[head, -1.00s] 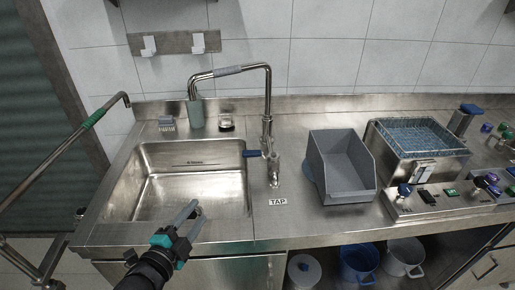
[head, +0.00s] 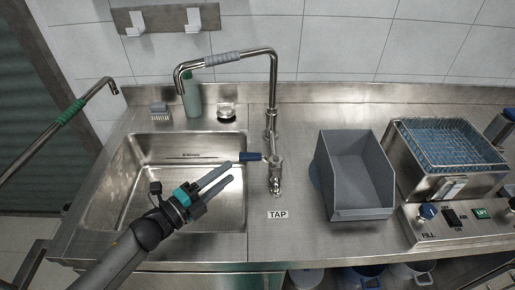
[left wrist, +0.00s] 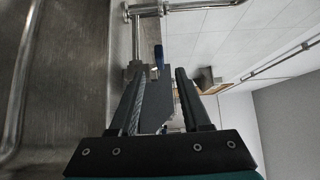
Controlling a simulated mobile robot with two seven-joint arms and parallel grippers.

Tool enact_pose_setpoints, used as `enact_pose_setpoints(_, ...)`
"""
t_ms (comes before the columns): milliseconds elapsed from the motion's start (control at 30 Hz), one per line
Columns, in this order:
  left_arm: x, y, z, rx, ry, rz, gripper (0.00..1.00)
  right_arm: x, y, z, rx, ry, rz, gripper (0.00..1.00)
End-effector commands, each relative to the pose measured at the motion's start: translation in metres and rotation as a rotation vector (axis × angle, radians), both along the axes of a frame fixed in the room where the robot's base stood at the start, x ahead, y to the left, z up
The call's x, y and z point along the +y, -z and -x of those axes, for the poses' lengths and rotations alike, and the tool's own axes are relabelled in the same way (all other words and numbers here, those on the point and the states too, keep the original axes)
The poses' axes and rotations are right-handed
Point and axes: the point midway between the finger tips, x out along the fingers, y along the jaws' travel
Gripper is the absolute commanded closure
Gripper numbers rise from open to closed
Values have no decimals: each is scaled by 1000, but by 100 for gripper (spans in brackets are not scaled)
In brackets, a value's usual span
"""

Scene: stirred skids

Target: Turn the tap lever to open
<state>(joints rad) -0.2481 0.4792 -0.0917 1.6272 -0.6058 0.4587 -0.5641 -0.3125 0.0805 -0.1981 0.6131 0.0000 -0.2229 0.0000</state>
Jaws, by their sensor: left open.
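The tap (head: 271,120) is a tall chrome fixture beside the sink, with its spout reaching left over the basin. Its blue lever (head: 251,156) points left from the tap's lower body. In the left wrist view the blue lever (left wrist: 158,56) shows ahead, beyond the fingers. My left gripper (head: 226,172) is open and empty over the right part of the sink, its fingertips just short of the lever and a little below it in the picture. In the left wrist view its two fingers (left wrist: 162,75) are apart. My right gripper is in neither view.
The sink basin (head: 130,205) lies left of the tap. A grey bin (head: 350,185) and a basket unit (head: 447,160) stand to the right. A greenish bottle (head: 192,100) stands behind the sink.

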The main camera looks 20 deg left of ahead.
Motion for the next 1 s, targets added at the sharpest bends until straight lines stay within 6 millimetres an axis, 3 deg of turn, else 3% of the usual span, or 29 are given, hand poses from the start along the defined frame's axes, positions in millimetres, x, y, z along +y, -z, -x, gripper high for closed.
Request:
enact_pose_setpoints(600, -47, -1, -85, -1, -1, 3, 52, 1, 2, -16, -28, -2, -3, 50)
enact_pose_setpoints(1000, -57, -1, -103, 0, -1, 1, 52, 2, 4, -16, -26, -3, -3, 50)
